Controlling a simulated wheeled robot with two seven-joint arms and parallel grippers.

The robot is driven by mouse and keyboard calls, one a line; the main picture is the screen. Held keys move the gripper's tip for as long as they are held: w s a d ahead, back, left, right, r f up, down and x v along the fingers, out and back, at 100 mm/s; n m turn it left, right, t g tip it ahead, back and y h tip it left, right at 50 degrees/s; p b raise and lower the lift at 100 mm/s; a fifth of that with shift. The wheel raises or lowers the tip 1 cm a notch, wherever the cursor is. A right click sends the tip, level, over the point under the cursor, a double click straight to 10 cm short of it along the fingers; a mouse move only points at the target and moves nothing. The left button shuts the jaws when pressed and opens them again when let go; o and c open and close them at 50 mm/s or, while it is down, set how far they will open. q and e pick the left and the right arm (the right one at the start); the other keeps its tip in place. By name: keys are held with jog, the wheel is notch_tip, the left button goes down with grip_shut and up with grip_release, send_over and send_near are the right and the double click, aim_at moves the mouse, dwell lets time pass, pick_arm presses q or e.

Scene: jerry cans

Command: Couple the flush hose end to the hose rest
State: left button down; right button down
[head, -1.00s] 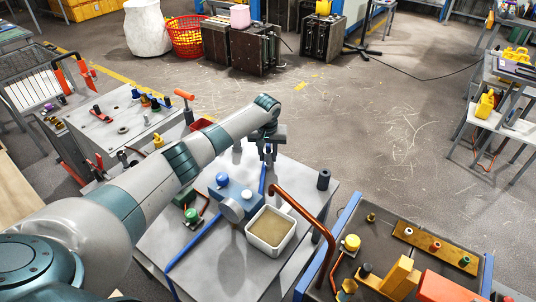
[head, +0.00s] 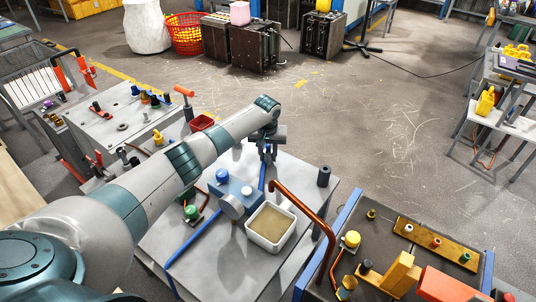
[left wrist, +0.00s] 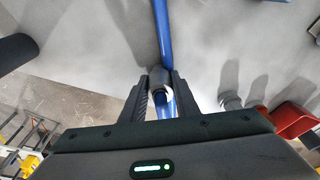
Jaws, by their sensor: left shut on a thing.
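My left gripper (head: 268,156) is over the far part of the grey table in the head view. In the left wrist view its jaws (left wrist: 160,85) are shut on the dark end fitting of a blue hose (left wrist: 163,35). The blue hose (head: 192,236) also shows in the head view, running from the table's front left edge past a blue-grey box with a round grey front (head: 234,206). I cannot tell which object is the hose rest. My right gripper is not in view.
A white basin of tan liquid (head: 271,228) stands beside the box, with a copper pipe (head: 312,213) arching near it. A dark cylinder (head: 324,176) stands at the table's right edge. A bench with brass and coloured fittings (head: 376,222) is at lower right.

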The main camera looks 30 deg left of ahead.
aim_at(268, 149)
pick_arm(q)
jog(key=shift+f, duration=0.25)
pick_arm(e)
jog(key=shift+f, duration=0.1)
pick_arm(q)
jog(key=c, duration=1.3)
grip_release()
jog(key=shift+r, duration=0.1)
jog(key=shift+s+r, duration=0.15)
jog(key=shift+r, duration=0.65)
jog(key=r, duration=0.4)
jog(key=s+r+b, duration=0.1)
jog(key=r, duration=0.1)
jog(key=shift+d, duration=0.3)
jog(key=r, duration=0.3)
jog(key=s+r+b, duration=0.1)
jog(key=r, duration=0.2)
jog(key=s+r, duration=0.1)
jog(key=r, duration=0.2)
jog(key=shift+d+r, duration=0.1)
jog(key=shift+d, duration=0.25)
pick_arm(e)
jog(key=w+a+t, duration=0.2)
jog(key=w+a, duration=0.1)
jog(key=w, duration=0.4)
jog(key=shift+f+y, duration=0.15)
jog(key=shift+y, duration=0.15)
